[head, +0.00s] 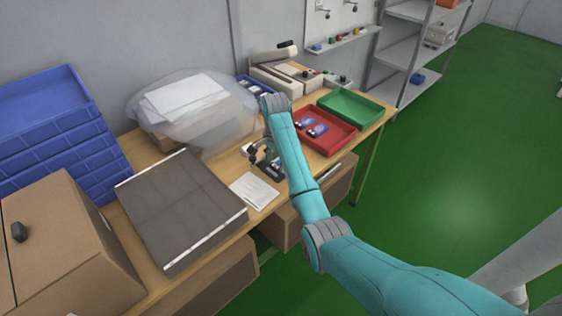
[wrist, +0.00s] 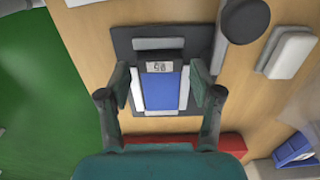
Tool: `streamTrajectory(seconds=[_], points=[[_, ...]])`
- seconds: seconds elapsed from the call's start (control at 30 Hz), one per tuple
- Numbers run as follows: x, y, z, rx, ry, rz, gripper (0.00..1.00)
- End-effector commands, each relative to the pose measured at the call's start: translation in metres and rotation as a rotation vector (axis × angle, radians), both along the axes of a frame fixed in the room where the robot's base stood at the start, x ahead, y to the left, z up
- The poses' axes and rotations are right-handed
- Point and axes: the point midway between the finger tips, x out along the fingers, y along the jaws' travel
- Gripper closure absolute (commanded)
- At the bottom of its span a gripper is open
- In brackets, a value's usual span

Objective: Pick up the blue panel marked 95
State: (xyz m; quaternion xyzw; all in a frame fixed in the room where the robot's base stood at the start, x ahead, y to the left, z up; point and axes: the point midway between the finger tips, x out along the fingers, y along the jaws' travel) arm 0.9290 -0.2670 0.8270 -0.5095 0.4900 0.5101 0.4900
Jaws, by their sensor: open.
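The blue panel (wrist: 162,92) lies on a dark square fixture (wrist: 204,40) with grey plates in the wrist view. A small display at its dark end shows digits that look upside down, seemingly 95. My gripper (wrist: 161,84) is open, with one finger on each side of the panel and visible gaps to its edges. Whether the fingertips are down at the panel's height is unclear. In the head view my gripper (head: 264,155) is over the fixture on the wooden table, and my arm partly hides that spot.
A red tray (head: 345,142) with blue panels and a green tray (head: 352,107) stand to the right. White papers (head: 254,190) and a grey mat-like board (head: 180,208) lie to the left. A dark round-ended object (wrist: 245,20) stands close beside the fixture.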

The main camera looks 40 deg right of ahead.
Motion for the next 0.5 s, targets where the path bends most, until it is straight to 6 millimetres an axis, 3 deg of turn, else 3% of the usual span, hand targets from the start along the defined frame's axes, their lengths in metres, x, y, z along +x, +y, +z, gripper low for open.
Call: streamTrajectory(seconds=[0.1, 0.37, 0.5], points=[[-0.0029, 0.0038, -0.0099, 0.000, 0.000, -0.001, 0.35], [-0.0031, 0.0041, -0.0114, 0.000, -0.001, -0.002, 0.35], [-0.0031, 0.0039, -0.0113, 0.000, -0.001, -0.002, 0.68]])
